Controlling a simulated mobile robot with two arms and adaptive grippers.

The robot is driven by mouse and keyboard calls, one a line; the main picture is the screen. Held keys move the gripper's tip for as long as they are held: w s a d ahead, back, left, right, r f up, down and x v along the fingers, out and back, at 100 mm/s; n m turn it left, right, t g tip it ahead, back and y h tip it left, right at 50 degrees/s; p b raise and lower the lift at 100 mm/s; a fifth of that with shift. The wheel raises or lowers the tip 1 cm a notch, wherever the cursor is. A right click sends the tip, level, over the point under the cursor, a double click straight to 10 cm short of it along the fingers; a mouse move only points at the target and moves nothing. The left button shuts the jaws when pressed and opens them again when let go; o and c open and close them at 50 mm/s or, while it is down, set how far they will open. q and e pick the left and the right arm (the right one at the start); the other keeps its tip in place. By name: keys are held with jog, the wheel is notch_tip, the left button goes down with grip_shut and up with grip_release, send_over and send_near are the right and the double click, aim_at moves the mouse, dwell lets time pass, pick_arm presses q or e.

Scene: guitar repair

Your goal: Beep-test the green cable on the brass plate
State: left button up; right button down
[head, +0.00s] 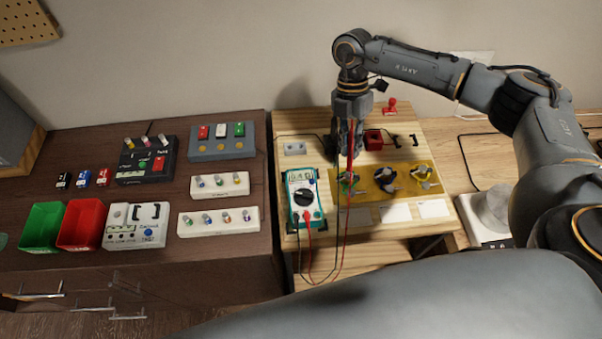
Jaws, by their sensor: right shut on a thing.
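The brass plate (402,192) lies on the light wooden board and carries three coiled cables in a row. The green cable (346,179) is the left one, partly hidden by the leads. A teal multimeter (304,200) stands left of the plate; its screen is too small to read. A red lead (349,205) and a black one run from it up to my right gripper (347,150). The right gripper points down just behind the green cable, shut on what appears to be the test probes; their tips are hard to see. My left gripper is out of view.
A red box (374,139) and a red-handled stamp (391,106) stand right of the gripper. White cards (395,212) lie before the plate. The dark left table holds a green bin (42,228), a red bin (80,224) and several switch boxes.

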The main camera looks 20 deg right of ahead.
jog(key=shift+r+p, duration=2.55)
jog(key=shift+r, duration=0.5)
jog(key=shift+f, duration=0.1)
